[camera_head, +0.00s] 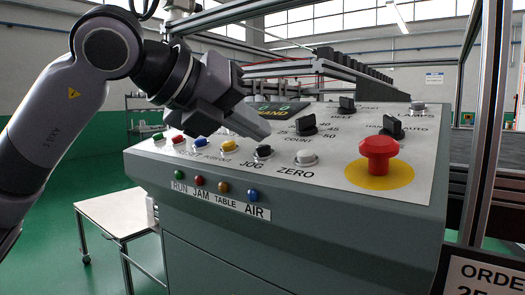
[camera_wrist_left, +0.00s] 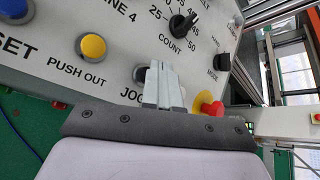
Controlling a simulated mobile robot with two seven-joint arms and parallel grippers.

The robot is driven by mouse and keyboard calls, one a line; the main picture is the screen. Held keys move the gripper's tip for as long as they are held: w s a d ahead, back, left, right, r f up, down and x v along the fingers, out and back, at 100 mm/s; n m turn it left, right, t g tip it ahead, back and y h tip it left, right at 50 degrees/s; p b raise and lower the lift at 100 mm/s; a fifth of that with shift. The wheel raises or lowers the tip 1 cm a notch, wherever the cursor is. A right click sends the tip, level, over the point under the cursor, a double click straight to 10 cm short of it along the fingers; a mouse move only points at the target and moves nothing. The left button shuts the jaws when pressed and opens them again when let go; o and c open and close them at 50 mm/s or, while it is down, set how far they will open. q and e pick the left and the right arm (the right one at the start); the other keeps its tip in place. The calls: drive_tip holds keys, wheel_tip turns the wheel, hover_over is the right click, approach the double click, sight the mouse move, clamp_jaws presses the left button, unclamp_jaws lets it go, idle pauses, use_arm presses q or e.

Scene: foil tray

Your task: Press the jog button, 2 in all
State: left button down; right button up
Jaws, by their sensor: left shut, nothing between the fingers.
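The jog button (camera_head: 263,152) is a small dark button above the JOG label on the sloped control panel, in the head view. In the left wrist view the jog button (camera_wrist_left: 139,73) shows beside my fingers, partly hidden by them. My left gripper (camera_head: 266,130) is shut and empty, with its fingertips just above and behind the jog button in the head view. In the left wrist view the shut fingers (camera_wrist_left: 160,68) point at the panel next to the button. I cannot tell whether they touch anything. My right gripper is not in view.
A red mushroom button (camera_head: 378,152) on a yellow disc stands to the right. A white ZERO button (camera_head: 305,157) is right of the jog button. Yellow (camera_wrist_left: 93,45) and blue (camera_head: 200,143) buttons lie to the left. The black COUNT knob (camera_head: 306,125) stands behind.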

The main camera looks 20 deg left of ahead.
use_arm(q)
drive_tip(key=shift+w+f+b, duration=0.1)
drive_tip(key=shift+f+b, duration=0.25)
drive_tip(key=shift+f, duration=0.15)
idle(0.7)
drive_tip(key=shift+r, duration=0.1)
drive_tip(key=shift+s+r+p, duration=0.25)
drive_tip(key=shift+r+p, duration=0.25)
drive_tip(key=shift+r, duration=0.3)
drive_tip(key=r+p, duration=0.1)
drive_tip(key=s+r+p, duration=0.1)
drive_tip(key=r, duration=0.1)
drive_tip(key=r+p, duration=0.1)
drive_tip(key=shift+s+a+r, duration=0.15)
drive_tip(key=shift+a+r, duration=0.1)
drive_tip(key=shift+r, duration=0.1)
idle(2.6)
